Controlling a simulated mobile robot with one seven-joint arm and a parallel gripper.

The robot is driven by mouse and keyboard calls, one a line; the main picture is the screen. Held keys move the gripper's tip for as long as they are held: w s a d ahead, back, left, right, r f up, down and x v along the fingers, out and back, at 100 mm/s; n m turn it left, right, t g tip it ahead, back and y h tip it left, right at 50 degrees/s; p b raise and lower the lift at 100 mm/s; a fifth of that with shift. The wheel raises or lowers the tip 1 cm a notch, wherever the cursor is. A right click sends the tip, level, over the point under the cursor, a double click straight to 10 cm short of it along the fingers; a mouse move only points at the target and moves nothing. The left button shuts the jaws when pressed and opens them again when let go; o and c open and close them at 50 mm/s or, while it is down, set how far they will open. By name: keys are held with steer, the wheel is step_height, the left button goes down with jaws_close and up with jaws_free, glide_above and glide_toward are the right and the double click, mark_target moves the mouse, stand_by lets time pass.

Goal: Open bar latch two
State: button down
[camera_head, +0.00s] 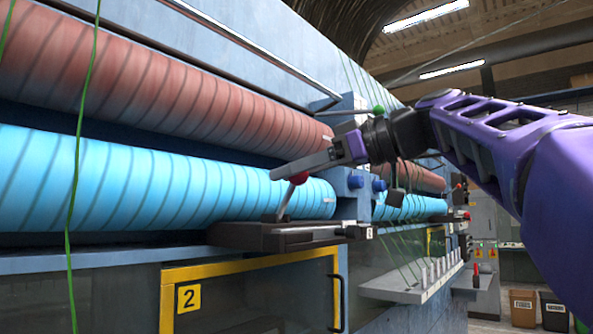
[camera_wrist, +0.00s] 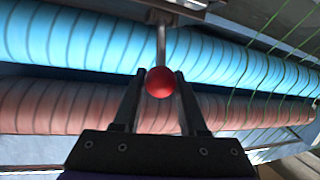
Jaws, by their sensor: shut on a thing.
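The bar latch is a dark base (camera_head: 285,234) on the machine's front ledge, above the yellow-framed door marked 2 (camera_head: 187,298). Its metal lever (camera_head: 284,203) rises from the base, tilted slightly right, and ends in a red ball knob (camera_head: 299,178). My gripper (camera_head: 285,172) reaches in from the right and is shut on the red knob. In the wrist view the red knob (camera_wrist: 160,82) sits between the two dark fingers of my gripper (camera_wrist: 160,85), with the lever (camera_wrist: 161,42) running up from it. The fingers partly hide the knob in the head view.
A blue roller (camera_head: 130,185) and a red roller (camera_head: 150,90) lie close behind the lever. Blue knobs (camera_head: 356,182) stand just right of it. A black door handle (camera_head: 337,300) is below. A green thread (camera_head: 78,170) hangs at left.

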steer(key=shift+w+d+f, duration=0.1)
steer(key=shift+w+f, duration=0.05)
steer(key=shift+f, duration=0.2)
steer(key=shift+c, duration=2.4)
jaws_free()
steer(key=shift+w, duration=0.2)
steer(key=shift+s+r, duration=0.15)
steer(key=shift+s, duration=0.05)
steer(key=v, duration=1.7)
steer(key=shift+d+r+p, duration=0.1)
steer(key=shift+p, duration=0.25)
